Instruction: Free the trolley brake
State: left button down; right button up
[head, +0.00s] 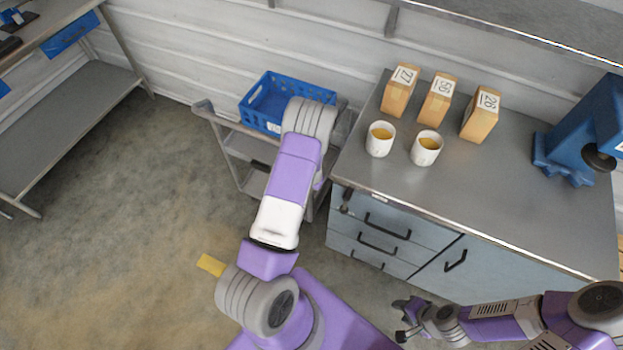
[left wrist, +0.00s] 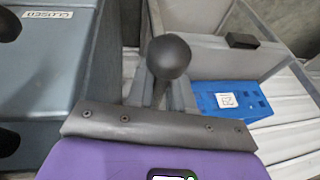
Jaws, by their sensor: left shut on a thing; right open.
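The grey trolley (head: 226,119) stands against the white wall, left of the bench, with a blue crate (head: 262,93) on top. My left arm reaches over the trolley and hides part of it. In the left wrist view, a lever with a black ball knob (left wrist: 168,57) stands between the fingers of my left gripper (left wrist: 160,92), which is shut on it. The blue crate also shows there, right of the fingers (left wrist: 208,104). The left fingers are hidden in the head view. My right gripper (head: 404,320) is open and empty, low in front of the bench cabinet.
The bench (head: 500,190) carries two white cups (head: 380,139) of yellow-brown material, several numbered tan boxes (head: 398,95) and a blue machine (head: 590,130). Its front has drawers (head: 385,225) with dark handles. A grey shelf rack (head: 75,110) stands at the left.

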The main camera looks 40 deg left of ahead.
pick_arm(q)
jog(key=c, duration=1.4)
grip_release()
jog(key=shift+r, duration=0.1)
jog(key=p+v, duration=0.1)
jog(key=v, duration=0.6)
jog(key=shift+r, duration=0.25)
jog(key=shift+d, duration=0.1)
jog(key=s+d+f+g+h+b, duration=0.1)
jog(key=s+d+f+h, duration=0.1)
jog(key=s+d, duration=0.3)
jog(key=s+d+f+h+b, duration=0.1)
jog(key=s+d, duration=0.4)
jog(key=d, duration=0.8)
jog(key=s+d+f+g+h+b, duration=0.1)
jog(key=s+d+f+h, duration=0.3)
jog(key=d, duration=0.5)
jog(key=shift+s+d+f+g, duration=0.2)
jog(key=shift+s+d+g, duration=0.1)
jog(key=shift+s+d, duration=0.15)
